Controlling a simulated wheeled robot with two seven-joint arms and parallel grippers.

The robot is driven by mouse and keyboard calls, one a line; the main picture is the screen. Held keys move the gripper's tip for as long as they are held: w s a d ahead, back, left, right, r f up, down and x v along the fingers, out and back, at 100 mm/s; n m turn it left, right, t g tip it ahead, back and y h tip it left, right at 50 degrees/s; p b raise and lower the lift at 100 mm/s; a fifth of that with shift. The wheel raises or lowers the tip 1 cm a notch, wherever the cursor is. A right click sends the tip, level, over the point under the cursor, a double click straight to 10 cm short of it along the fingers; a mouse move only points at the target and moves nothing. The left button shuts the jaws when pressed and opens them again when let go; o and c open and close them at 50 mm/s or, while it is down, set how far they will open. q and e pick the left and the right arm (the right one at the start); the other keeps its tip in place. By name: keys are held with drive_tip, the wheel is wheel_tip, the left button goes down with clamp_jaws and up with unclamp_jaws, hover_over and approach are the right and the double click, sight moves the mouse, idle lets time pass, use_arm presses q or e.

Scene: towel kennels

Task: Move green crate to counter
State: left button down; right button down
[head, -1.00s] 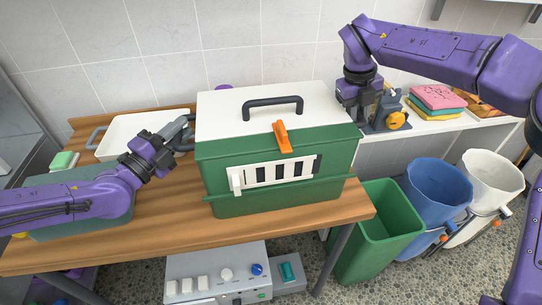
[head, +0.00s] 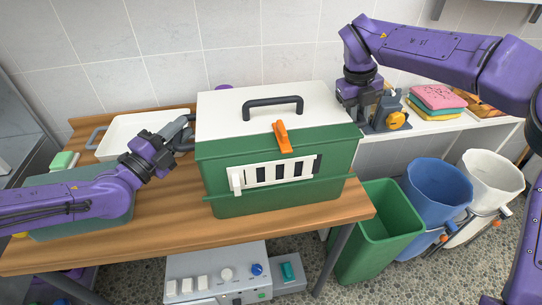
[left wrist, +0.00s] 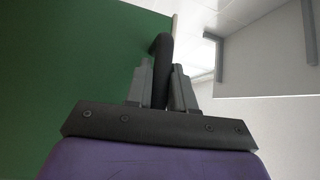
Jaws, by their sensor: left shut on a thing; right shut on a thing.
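The green crate (head: 280,203) has a white lid with a dark handle, an orange latch and a white barred front panel. It is upright over the wooden worktop (head: 160,222); I cannot tell whether its base touches it. My left gripper (head: 184,134) is at the crate's left side. In the left wrist view its fingers (left wrist: 160,88) are shut around a dark side handle (left wrist: 162,50) beside the green wall (left wrist: 70,60). My right gripper (head: 347,92) is at the crate's right side, shut on it; its fingertips are largely hidden.
A white tray (head: 115,150) lies at the back left of the worktop. A white shelf (head: 440,127) at the right holds folded towels (head: 437,98) and a grey device with an orange knob (head: 396,119). Green (head: 375,240), blue (head: 437,190) and white bins (head: 490,178) stand below.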

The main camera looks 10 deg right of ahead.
use_arm(q)
drive_tip(key=shift+r, duration=0.15)
use_arm(e)
drive_tip(key=shift+r, duration=0.2)
